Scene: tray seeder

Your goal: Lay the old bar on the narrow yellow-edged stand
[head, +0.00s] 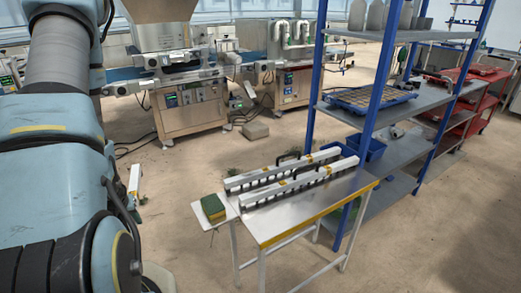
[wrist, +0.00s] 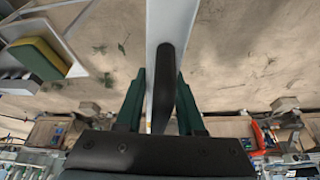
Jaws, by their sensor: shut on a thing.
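The old bar, a long pale bar with a dark handle, runs up the middle of the wrist view (wrist: 172,22). My gripper (wrist: 161,82) has its green fingers shut on either side of that handle. In the head view my arm hides the gripper; a white piece with a yellow band (head: 133,182), likely the bar's end, shows beside the arm. The yellow-edged stand (head: 275,228) is right of my arm, apart from the bar. Two similar pale bars with black handles (head: 290,182) lie side by side on its top.
A green-and-yellow sponge (head: 213,207) lies on a small side shelf at the stand's left. A blue-posted rack (head: 365,115) rises close behind the stand's right side. Seeder machines (head: 190,100) stand at the back. Floor between my arm and the stand is open.

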